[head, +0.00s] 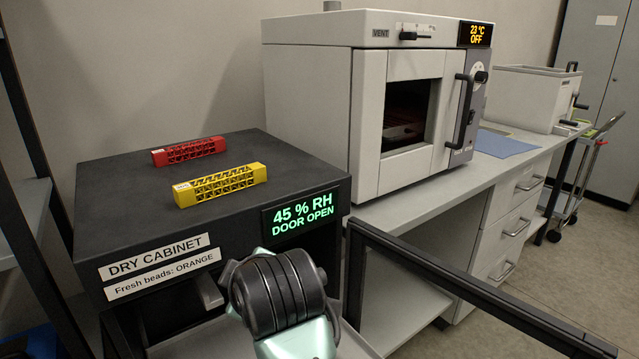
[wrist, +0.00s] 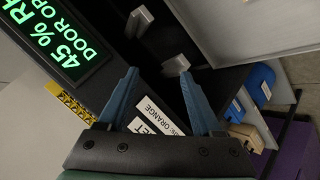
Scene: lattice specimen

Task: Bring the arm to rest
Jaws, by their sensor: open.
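My gripper shows in the wrist view (wrist: 159,73) with its two blue fingers spread apart and nothing between them. It is in front of the dry cabinet (head: 100,190), whose white labels appear behind the fingers. In the head view my arm's dark ribbed joint is at the bottom centre, and the fingers are hidden. The cabinet's display (head: 300,214) reads 45 % RH, DOOR OPEN. A red lattice bar (head: 189,151) and a yellow lattice bar (head: 220,185) lie on the cabinet top. The yellow bar also shows at the wrist view's left (wrist: 70,105).
The cabinet's open dark-framed door (head: 470,285) reaches out to the right, close to my arm. A bench oven (head: 375,100) reads 23 °C, OFF, and a blue sheet (head: 503,144) lies beside it. Blue bins (wrist: 262,84) show in the wrist view. Open floor lies at the right.

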